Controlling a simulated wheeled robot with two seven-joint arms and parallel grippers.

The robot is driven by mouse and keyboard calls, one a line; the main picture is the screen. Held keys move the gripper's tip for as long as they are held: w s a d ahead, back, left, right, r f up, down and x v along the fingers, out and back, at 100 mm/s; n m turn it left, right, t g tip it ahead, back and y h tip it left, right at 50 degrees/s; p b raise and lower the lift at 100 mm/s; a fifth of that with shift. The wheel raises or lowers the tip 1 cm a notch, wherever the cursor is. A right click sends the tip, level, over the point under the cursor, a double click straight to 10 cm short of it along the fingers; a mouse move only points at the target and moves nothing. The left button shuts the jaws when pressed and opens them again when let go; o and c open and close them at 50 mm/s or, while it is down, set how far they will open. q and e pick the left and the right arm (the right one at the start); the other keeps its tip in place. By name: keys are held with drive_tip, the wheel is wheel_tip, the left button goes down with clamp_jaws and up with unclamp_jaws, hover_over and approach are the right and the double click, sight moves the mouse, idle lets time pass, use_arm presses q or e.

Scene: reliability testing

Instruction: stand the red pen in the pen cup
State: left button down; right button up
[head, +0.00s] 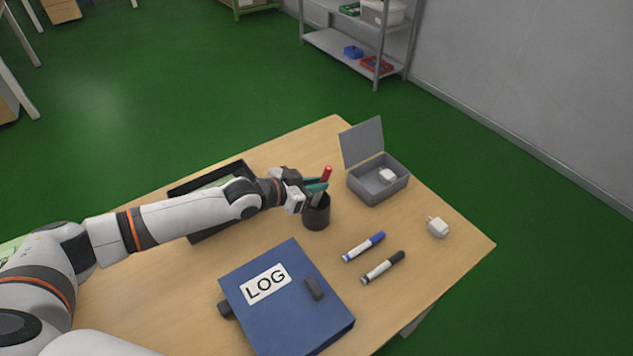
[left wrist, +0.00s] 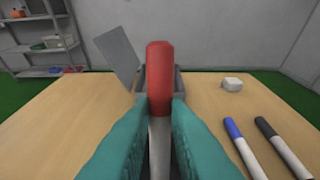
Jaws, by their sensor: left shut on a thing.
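The red pen (head: 327,174) has a red cap at its top and a pale grey body, and it is close to upright with a slight tilt. It also shows in the left wrist view (left wrist: 160,75), between the teal fingers. My left gripper (head: 317,186) is shut on the pen. The dark pen cup (head: 317,216) stands on the table right below the gripper. The pen's lower end reaches down to the cup's mouth; how deep it sits inside is hidden. My right gripper is not in view.
A blue LOG binder (head: 290,305) lies in front of the cup. A blue-capped marker (head: 363,247) and a black-capped marker (head: 383,268) lie to its right. An open grey box (head: 377,189) and a white adapter (head: 437,227) are further right. A black tray (head: 205,178) is behind my arm.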

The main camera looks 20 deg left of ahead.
use_arm(q)
drive_tip(key=c, duration=1.3)
unclamp_jaws()
drive_tip(key=v, duration=1.2)
drive_tip(key=shift+b, duration=0.4)
